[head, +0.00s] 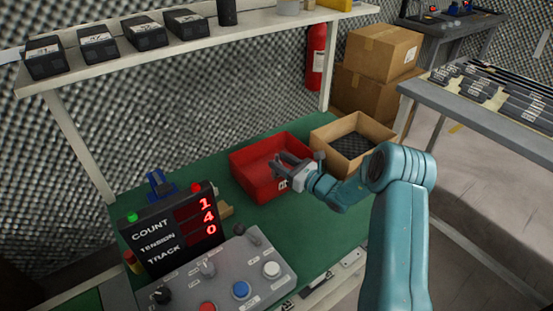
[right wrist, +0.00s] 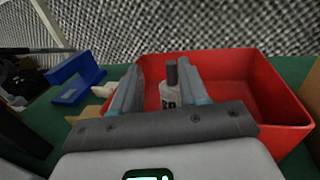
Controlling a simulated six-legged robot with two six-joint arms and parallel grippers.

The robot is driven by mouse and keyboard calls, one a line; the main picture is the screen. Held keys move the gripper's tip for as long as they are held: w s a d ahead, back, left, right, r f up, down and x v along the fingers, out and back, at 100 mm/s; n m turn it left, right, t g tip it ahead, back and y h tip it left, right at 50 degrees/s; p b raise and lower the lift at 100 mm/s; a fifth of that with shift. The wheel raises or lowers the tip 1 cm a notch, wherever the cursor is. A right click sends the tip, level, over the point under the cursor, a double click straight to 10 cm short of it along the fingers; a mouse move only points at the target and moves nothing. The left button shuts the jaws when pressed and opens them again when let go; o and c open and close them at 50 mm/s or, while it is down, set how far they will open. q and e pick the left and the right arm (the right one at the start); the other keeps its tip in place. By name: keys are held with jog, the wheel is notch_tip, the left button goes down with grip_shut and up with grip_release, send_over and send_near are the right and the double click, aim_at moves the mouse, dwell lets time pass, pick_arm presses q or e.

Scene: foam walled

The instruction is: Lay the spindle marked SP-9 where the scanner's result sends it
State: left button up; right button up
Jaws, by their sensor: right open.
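My right gripper (head: 282,163) is open over the red bin (head: 244,180) on the green bench. In the right wrist view, a small spindle-like piece (right wrist: 171,99) with a dark end and a white, lettered label shows between the spread fingers (right wrist: 160,85). Its lettering is not fully readable, and I cannot tell whether it rests on the bin floor. The display box (head: 168,232) reads COUNT 1, TENSION 4, TRACK 0. A blue cradle (head: 158,182) stands behind it and looks empty in the right wrist view (right wrist: 78,74). My left gripper is out of view.
A cardboard bin with dark lining (head: 381,124) stands right of the red bin. A control panel (head: 225,277) with knobs and buttons fills the bench front. A shelf (head: 205,40) with several black boxes overhangs the back. Another table (head: 420,90) at right holds several dark labelled pieces.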

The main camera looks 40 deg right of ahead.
jog(key=s+d, duration=0.1)
jog(key=s, duration=0.8)
jog(key=shift+s, duration=0.25)
jog(key=shift+d+f, duration=0.1)
jog(key=shift+d, duration=0.05)
